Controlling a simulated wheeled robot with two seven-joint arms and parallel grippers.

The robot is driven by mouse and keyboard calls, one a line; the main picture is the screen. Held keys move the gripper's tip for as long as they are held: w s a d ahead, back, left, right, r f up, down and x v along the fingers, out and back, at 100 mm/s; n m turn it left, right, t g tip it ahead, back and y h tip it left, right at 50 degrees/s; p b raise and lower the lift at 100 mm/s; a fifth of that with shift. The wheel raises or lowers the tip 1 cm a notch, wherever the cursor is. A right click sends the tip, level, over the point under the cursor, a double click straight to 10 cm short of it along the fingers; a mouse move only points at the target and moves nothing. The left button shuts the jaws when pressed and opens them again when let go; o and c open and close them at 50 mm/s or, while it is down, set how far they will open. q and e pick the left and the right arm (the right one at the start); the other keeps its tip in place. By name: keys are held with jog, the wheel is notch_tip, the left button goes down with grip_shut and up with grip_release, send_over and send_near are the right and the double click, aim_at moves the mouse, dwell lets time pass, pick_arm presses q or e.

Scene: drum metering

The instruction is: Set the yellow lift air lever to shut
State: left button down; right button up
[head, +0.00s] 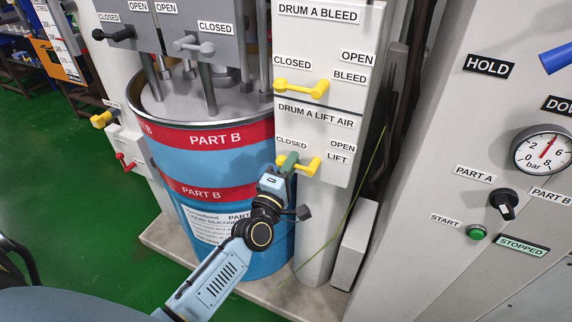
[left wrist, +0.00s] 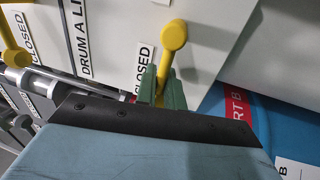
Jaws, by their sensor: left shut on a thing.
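The yellow lift air lever (head: 314,165) is on the white panel under the DRUM A LIFT AIR label (head: 316,117). Its round end is at the right and its arm points left, just below the CLOSED label (head: 291,143). My left gripper (head: 287,163) has its green fingers shut on the lever's arm, hiding part of it. In the left wrist view the lever (left wrist: 174,36) runs down between the fingers (left wrist: 160,88), beside the CLOSED label. My right gripper is not in view.
The yellow bleed lever (head: 317,90) is above on the same panel and also points left. The blue PART B drum (head: 200,160) stands left of the panel, close to my left arm. A grey cabinet with a gauge (head: 541,150) stands at the right.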

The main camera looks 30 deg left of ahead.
pick_arm(q)
jog(key=shift+a+r, duration=0.15)
jog(key=shift+a, duration=0.1)
jog(key=c, duration=1.6)
grip_release()
jog(key=shift+f, duration=0.2)
jog(key=s+f, duration=0.1)
jog(key=s, duration=0.7)
jog(key=s+f, duration=0.1)
jog(key=s, duration=0.4)
jog(key=shift+d+f+b, duration=0.3)
jog(key=shift+f, duration=0.1)
